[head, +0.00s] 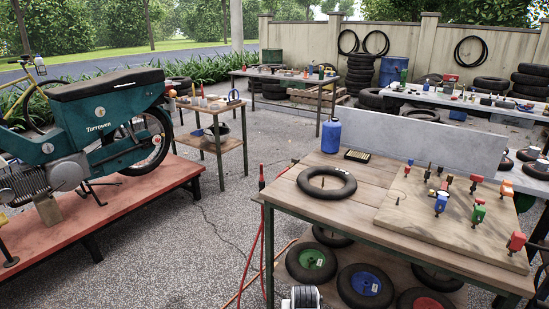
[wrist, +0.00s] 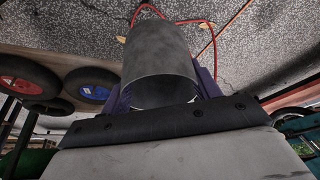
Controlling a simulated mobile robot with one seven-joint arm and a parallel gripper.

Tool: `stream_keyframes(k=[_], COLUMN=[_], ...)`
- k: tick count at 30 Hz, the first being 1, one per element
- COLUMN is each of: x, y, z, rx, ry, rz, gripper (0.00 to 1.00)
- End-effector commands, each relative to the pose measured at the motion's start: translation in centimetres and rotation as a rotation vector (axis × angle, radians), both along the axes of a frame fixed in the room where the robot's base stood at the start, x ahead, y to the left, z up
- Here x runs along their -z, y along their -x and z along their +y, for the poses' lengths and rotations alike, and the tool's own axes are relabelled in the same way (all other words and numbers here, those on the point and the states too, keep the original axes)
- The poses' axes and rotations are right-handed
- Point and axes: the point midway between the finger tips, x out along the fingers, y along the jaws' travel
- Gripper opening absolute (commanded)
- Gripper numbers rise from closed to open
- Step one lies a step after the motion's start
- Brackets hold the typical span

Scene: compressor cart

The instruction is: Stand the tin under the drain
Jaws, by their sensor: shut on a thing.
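The tin (wrist: 158,60) is a plain grey, open-ended cylinder in the wrist view. My gripper (wrist: 165,82) is shut on it, with one purple finger at each side of its wall. The tin's dark open end faces the wrist camera, and its far end is out of sight. It is held clear of the speckled ground seen behind it. I cannot make out the tin in the head view. No drain can be made out in either view.
A wooden workbench (head: 375,185) with wheels on its lower shelf fills the right front. A red hose (head: 262,215) hangs at its left side. A teal motorbike (head: 90,125) stands on a red platform (head: 150,190) at left. Speckled ground (head: 175,250) between them is mostly open.

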Motion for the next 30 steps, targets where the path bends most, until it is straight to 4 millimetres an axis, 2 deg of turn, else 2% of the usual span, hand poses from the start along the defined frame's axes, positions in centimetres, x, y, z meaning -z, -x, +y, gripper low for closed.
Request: stream_keyframes(k=[1, 6, 10, 15, 21, 30], x=[1.3, 4.3, 5.9, 7.0, 7.3, 7.3], y=[1.4, 5.3, 8.0, 10.4, 11.4, 11.4], z=[1.0, 3.7, 5.5, 7.0, 7.5, 7.7], rx=[-0.002, -0.007, -0.009, -0.009, -0.007, -0.013], ry=[-0.007, -0.007, -0.005, 0.001, 0.004, 0.005], rz=[0.003, -0.002, -0.004, -0.007, -0.009, -0.010], gripper=[0.40, 0.40, 0.40, 0.40, 0.40, 0.40])
